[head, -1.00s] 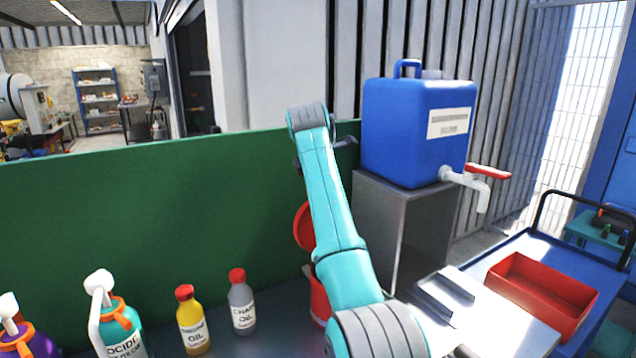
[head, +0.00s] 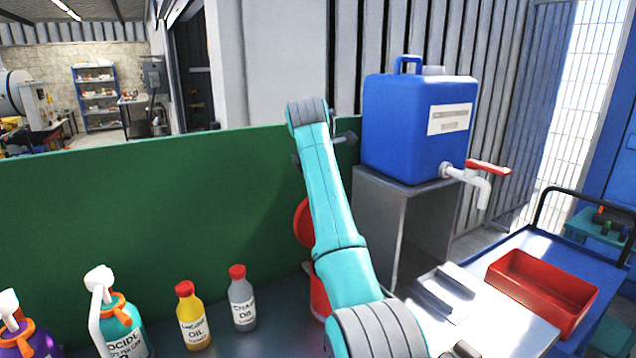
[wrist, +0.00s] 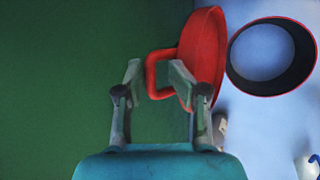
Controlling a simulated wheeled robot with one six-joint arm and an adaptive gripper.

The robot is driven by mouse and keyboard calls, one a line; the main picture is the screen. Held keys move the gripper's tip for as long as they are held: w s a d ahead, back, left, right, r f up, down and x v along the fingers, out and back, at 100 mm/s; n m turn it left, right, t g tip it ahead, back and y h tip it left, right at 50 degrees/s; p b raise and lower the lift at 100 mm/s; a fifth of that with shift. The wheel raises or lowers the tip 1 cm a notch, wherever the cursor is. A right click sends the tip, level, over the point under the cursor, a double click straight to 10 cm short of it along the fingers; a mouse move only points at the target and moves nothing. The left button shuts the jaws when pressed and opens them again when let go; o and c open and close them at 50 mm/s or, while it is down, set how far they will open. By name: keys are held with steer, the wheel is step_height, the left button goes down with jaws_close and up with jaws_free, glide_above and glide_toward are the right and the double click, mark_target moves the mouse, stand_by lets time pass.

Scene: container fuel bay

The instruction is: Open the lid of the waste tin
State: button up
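The waste tin (head: 319,292) is red and stands on the bench, mostly hidden behind my arm in the head view. Its round dark-walled mouth (wrist: 235,70) is uncovered in the wrist view. The red lid (wrist: 205,48) stands swung up on edge beside the mouth, on its left in the wrist view. The lid also shows in the head view (head: 302,222), partly behind my arm. My gripper (wrist: 156,72) is at the lid's red loop handle (wrist: 150,74). Its fingers are apart, with the handle's outer bar between them; I see no firm grip.
A green panel (head: 150,210) stands close behind the bench. A yellow oil bottle (head: 194,322), a grey oil bottle (head: 242,305) and spray bottles stand left of the tin. A blue canister (head: 400,125) with a tap sits on a metal stand to the right. A red tray (head: 545,290) lies beyond.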

steer(key=v, duration=1.1)
steer(key=shift+f, duration=0.1)
